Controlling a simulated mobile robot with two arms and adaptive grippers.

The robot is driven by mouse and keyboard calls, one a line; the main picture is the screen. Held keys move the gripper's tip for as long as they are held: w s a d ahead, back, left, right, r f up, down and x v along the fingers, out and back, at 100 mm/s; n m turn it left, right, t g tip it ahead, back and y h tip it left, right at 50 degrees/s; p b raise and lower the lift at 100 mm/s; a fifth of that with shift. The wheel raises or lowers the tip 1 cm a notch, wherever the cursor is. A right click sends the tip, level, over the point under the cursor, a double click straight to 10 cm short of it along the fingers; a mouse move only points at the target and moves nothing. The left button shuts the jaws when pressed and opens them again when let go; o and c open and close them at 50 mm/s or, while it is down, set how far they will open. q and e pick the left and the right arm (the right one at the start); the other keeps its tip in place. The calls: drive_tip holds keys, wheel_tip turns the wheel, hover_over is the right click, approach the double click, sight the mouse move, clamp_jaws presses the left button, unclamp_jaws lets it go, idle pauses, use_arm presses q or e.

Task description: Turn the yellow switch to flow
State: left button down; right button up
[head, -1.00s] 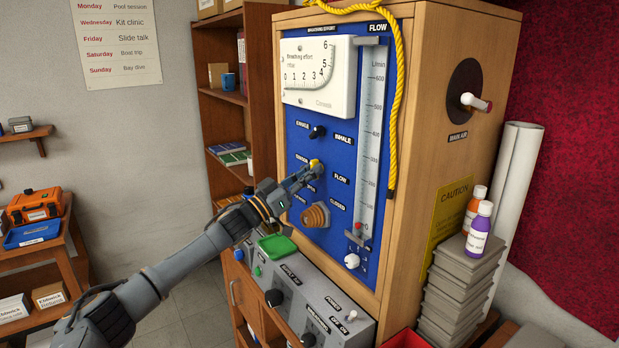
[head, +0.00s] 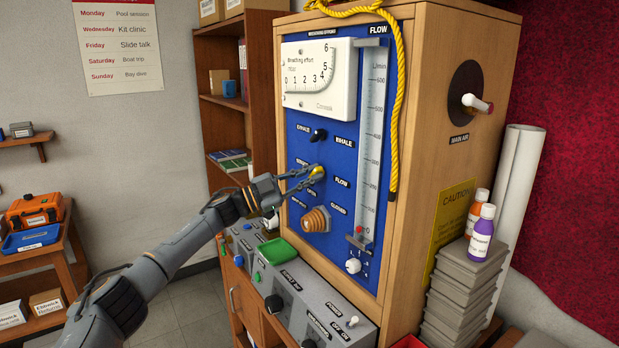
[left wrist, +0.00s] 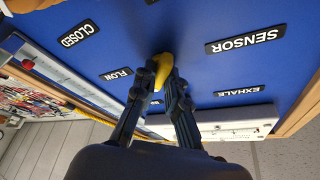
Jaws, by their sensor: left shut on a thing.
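The yellow switch (head: 317,172) sits on the blue panel (head: 335,205), between the SENSOR label on its left and the FLOW label (head: 342,182) on its right. In the left wrist view the yellow switch (left wrist: 164,68) shows between the fingertips, near the FLOW label (left wrist: 116,74) and the SENSOR label (left wrist: 246,40). My left gripper (head: 312,176) is shut on the switch, with a finger on either side of it. The fingers partly hide the switch, so its exact pointing direction is hard to tell. My right gripper is not in view.
A black knob (head: 318,135) is above the switch, and a ribbed orange-brown port (head: 316,220) is below. A yellow rope (head: 399,100) hangs at the panel's right. A grey control box (head: 300,290) and green tray (head: 277,250) lie below my left arm.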

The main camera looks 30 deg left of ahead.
use_arm(q)
drive_tip(key=shift+m, duration=0.4)
drive_tip(key=c, duration=1.4)
unclamp_jaws()
drive_tip(key=v, duration=1.2)
drive_tip(key=shift+a, duration=0.1)
